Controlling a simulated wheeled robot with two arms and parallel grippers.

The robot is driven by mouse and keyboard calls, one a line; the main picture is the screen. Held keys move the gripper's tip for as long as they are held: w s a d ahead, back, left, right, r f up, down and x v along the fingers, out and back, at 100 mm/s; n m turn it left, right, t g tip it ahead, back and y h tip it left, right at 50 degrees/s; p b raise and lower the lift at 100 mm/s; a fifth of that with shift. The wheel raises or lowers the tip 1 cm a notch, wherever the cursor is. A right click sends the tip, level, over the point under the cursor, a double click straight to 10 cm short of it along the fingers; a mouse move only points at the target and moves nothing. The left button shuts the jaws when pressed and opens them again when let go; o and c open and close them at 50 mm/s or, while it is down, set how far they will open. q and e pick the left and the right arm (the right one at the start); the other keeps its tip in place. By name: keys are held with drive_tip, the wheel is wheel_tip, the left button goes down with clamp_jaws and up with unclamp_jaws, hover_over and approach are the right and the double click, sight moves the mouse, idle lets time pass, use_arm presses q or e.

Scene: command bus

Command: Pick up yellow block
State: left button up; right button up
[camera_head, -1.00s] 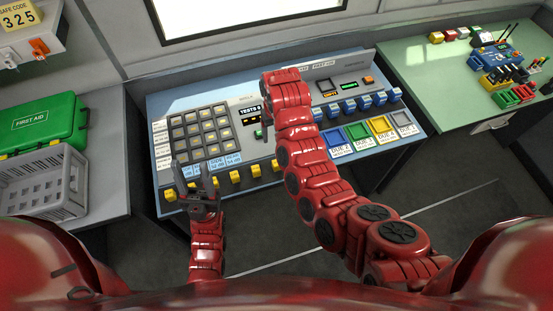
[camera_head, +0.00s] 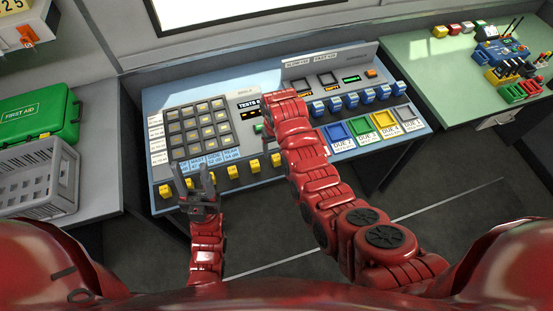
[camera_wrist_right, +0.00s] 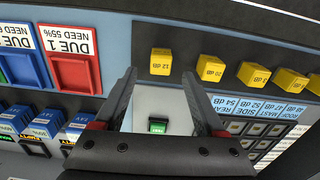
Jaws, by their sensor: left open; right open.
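Several yellow blocks (camera_head: 232,171) stand in a row along the front edge of the blue console. In the right wrist view, a yellow block marked 12 dB (camera_wrist_right: 161,64) stands ahead of the fingertips, apart from them. Another marked 20 dB (camera_wrist_right: 211,68) is to its right. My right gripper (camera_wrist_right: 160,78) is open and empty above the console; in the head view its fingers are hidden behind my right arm. My left gripper (camera_head: 194,170) is open with fingers pointing up in the picture, near the console's front left edge, with nothing between them.
The console (camera_head: 155,104) carries a button grid (camera_head: 200,127), blue blocks (camera_head: 351,100) and coloured trays (camera_head: 384,124). A grey crate (camera_head: 35,178) and green first aid box (camera_head: 38,118) are on the left. A green bench (camera_head: 420,75) with parts is on the right.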

sight(276, 156)
drive_tip(key=shift+f+p, duration=0.6)
drive_tip(key=shift+p, duration=0.05)
drive_tip(key=shift+f+p, duration=0.4)
drive_tip(key=shift+f, duration=1.5)
clamp_jaws()
